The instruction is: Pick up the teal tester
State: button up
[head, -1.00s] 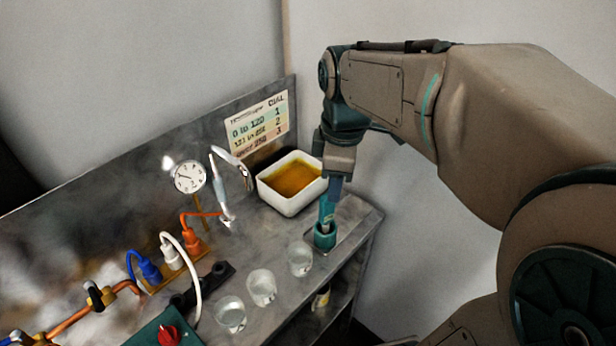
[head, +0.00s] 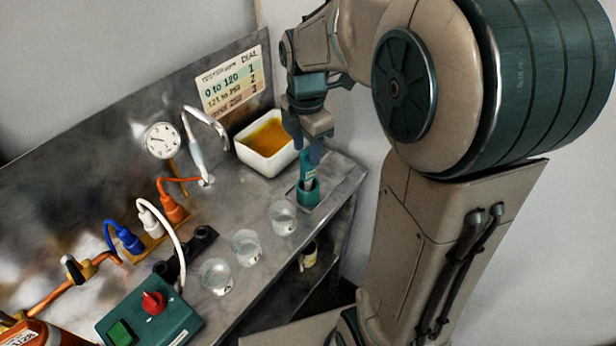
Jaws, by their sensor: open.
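The teal tester (head: 308,166) stands upright in a teal holder (head: 307,194) near the right end of the metal bench. My gripper (head: 314,158) points down from above at the tester's upper part. Its jaws are open and at least one finger shows beside the tester. I cannot tell whether the fingers touch it. The top of the tester is partly hidden by the gripper.
A white tub of amber liquid (head: 262,157) stands close left of my gripper. Several clear glasses, one of them here (head: 283,217), line the front. A tap (head: 197,150), a gauge (head: 162,141), coloured plugs and a teal box with a red knob (head: 153,303) are further left.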

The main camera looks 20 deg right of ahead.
aim_at(308, 167)
jog(key=shift+s+d+f, duration=0.1)
jog(key=shift+d+f, duration=0.05)
jog(key=shift+f, duration=2.85)
grip_shut()
